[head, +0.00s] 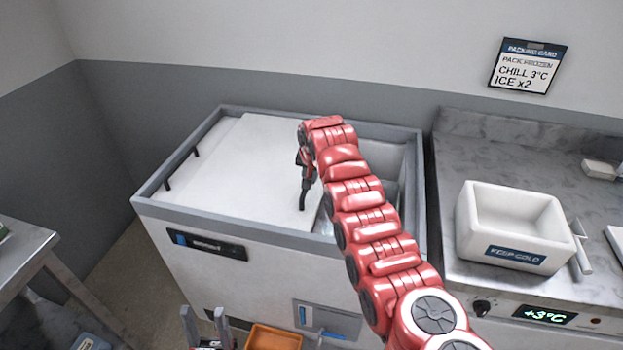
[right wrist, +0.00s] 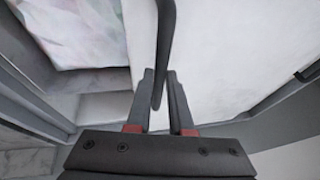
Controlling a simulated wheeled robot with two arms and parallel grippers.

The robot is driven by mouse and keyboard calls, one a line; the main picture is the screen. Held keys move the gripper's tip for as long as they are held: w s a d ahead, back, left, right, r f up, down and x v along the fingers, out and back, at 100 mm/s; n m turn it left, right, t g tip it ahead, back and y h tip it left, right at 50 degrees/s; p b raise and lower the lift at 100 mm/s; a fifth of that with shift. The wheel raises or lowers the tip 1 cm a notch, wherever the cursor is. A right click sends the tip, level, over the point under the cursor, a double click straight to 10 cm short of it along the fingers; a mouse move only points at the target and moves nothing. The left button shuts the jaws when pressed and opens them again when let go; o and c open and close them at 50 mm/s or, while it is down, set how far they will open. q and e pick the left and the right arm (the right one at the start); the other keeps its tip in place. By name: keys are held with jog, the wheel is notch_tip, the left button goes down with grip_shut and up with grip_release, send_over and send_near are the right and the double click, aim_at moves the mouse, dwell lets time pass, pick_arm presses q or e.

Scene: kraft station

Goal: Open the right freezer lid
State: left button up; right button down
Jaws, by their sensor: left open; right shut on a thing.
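The chest freezer (head: 275,275) has a grey rim and stands in the middle of the head view. A white lid panel (head: 240,150) covers its left and middle part. The right part is uncovered, partly hidden by my right arm. My right gripper (head: 306,180) is at the right lid's edge, mostly hidden by its own arm. In the right wrist view, its fingers (right wrist: 160,85) are shut on the dark bar handle (right wrist: 166,40) of the white lid (right wrist: 225,50). My left gripper (head: 207,325) is open and empty, low in front of the freezer.
Pale frozen contents (right wrist: 72,30) show through the opening in the right wrist view. A steel counter (head: 450,145) with a white Keep Cold box (head: 515,255) stands close on the right. An orange bin (head: 272,338) is low in front. A metal table (head: 25,245) stands at left.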

jog(key=c, duration=0.8)
grip_release()
jog(key=shift+s+r, duration=0.1)
jog(key=shift+r, duration=0.4)
jog(key=p+v, duration=1.1)
jog(key=v, duration=0.5)
jog(key=shift+r+p, duration=0.2)
jog(key=shift+p, duration=0.15)
jog(key=shift+s+d+f, duration=0.1)
